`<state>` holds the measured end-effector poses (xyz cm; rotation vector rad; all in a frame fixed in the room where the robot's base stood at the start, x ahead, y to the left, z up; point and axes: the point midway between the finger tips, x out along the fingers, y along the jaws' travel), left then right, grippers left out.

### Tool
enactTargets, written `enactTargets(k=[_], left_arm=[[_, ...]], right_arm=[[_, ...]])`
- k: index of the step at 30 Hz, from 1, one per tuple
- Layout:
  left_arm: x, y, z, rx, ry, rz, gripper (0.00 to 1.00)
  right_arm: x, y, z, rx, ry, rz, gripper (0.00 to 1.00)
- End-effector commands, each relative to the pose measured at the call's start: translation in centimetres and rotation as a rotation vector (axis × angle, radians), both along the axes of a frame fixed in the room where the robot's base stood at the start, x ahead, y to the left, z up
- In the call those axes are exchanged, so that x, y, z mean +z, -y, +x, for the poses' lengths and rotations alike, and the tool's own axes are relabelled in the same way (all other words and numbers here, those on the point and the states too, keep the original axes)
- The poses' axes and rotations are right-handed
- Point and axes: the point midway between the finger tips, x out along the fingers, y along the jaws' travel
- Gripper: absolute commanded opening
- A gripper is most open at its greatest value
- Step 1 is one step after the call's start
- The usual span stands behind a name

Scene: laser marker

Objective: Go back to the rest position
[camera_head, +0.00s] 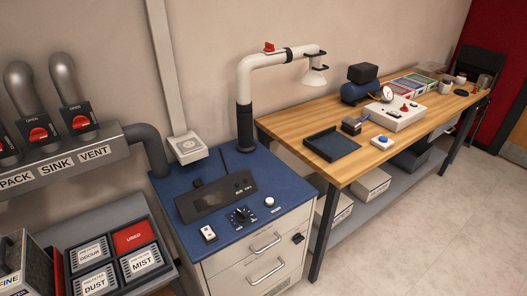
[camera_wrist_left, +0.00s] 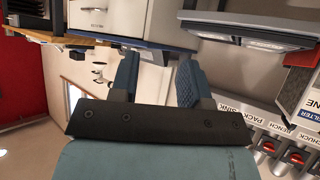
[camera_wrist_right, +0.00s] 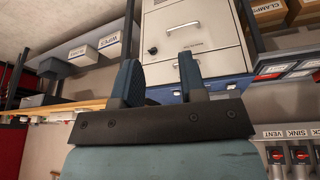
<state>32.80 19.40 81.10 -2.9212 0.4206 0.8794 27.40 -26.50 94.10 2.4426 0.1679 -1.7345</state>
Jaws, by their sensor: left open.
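My left gripper (camera_wrist_left: 155,80) shows in the left wrist view with its two blue-padded fingers apart and nothing between them. My right gripper (camera_wrist_right: 160,78) shows in the right wrist view, its fingers also apart with nothing between them. Neither gripper is in the head view. Both wrist views look upside down. The white drawer cabinet (camera_wrist_right: 205,50) stands beyond the right fingers, and it also shows at the top of the left wrist view (camera_wrist_left: 97,18). Neither gripper is seen touching anything.
The blue-topped cabinet (camera_head: 290,190) carries a dark control panel (camera_head: 215,199) and a white fume arm (camera_head: 243,80). A wooden bench (camera_head: 355,165) with a dark tray (camera_head: 331,144) runs right. Labelled bins (camera_head: 135,237) and a valve rail (camera_head: 70,155) are at left. Floor is clear at lower right.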

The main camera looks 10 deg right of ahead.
Motion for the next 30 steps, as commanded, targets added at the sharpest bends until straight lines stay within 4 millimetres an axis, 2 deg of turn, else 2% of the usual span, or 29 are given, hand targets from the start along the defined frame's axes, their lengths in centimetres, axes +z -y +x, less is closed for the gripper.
enactTargets(k=[1,3,14,17,24,30], left_arm=[[0.0,0.0,0.0,0.000,0.000,0.000,0.43],[-1.2,0.1,0.2,0.000,0.005,-0.004,0.43],[-3.9,0.7,0.7,-0.003,0.027,-0.028,0.43],[-5.0,0.9,0.9,-0.005,0.037,-0.037,0.43],[-8.3,1.6,1.4,-0.010,0.065,-0.067,0.43],[-9.9,2.0,1.6,-0.014,0.083,-0.090,0.43]], right_arm=[[0.6,-0.4,-0.8,-0.009,-0.027,0.016,0.38],[-1.5,-0.7,-0.3,-0.002,0.002,0.025,0.38],[-8.1,-2.8,2.5,0.040,0.183,0.087,0.38],[-10.5,-3.7,3.3,0.054,0.250,0.112,0.38],[-17.9,-6.5,5.6,0.088,0.471,0.202,0.38],[-21.7,-8.3,6.6,0.102,0.621,0.268,0.38]])
